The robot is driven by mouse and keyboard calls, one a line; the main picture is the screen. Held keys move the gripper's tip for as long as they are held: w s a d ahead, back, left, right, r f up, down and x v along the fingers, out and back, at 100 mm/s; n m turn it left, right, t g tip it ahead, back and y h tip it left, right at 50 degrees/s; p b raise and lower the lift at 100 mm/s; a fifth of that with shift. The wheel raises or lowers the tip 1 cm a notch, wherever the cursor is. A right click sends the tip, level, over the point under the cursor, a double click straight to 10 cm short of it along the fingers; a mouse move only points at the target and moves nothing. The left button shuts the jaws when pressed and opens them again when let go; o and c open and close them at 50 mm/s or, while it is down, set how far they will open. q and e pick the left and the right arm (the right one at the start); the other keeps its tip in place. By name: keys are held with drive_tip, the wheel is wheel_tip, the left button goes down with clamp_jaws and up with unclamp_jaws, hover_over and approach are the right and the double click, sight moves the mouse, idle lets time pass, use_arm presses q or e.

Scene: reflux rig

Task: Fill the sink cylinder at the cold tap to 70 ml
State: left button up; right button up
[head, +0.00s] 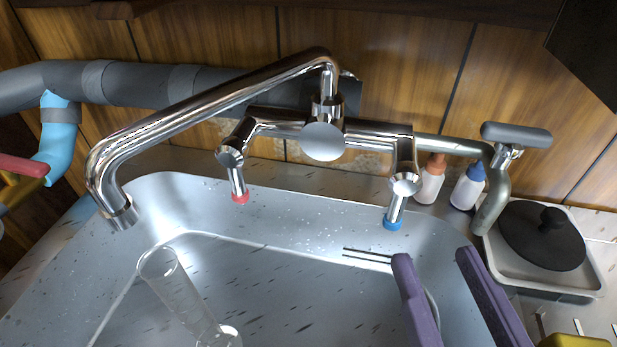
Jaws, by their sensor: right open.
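A clear glass cylinder (185,298) is in the sink (300,255) at the lower left, seemingly standing on its base. I see no clear water level in it, and its scale is unreadable. The chrome spout's outlet (122,216) is above and slightly left of the cylinder's mouth. No stream shows. The cold tap (403,185) has a blue end, and the hot tap (231,157) has a red end. My right gripper (434,256), with purple fingers, is open and empty, below and right of the cold tap in the picture. My left gripper is not in view.
A white bottle with an orange cap (430,180) and one with a blue cap (467,188) stand behind the sink. A dark round plate (540,235) on a tray is at the right. A grey pipe (140,84) runs along the wooden wall.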

sight(401, 209)
drive_tip(key=shift+w+a+f+n, duration=0.15)
drive_tip(key=shift+w+f, duration=0.05)
drive_tip(key=shift+w, duration=0.2)
drive_tip(key=shift+w+a+f+n, duration=0.15)
drive_tip(key=shift+w+f, duration=0.05)
drive_tip(key=shift+w, duration=0.2)
drive_tip(key=w, duration=0.6)
drive_tip(key=shift+w+a, duration=0.25)
drive_tip(key=shift+w, duration=0.1)
drive_tip(key=shift+s, duration=0.1)
clamp_jaws()
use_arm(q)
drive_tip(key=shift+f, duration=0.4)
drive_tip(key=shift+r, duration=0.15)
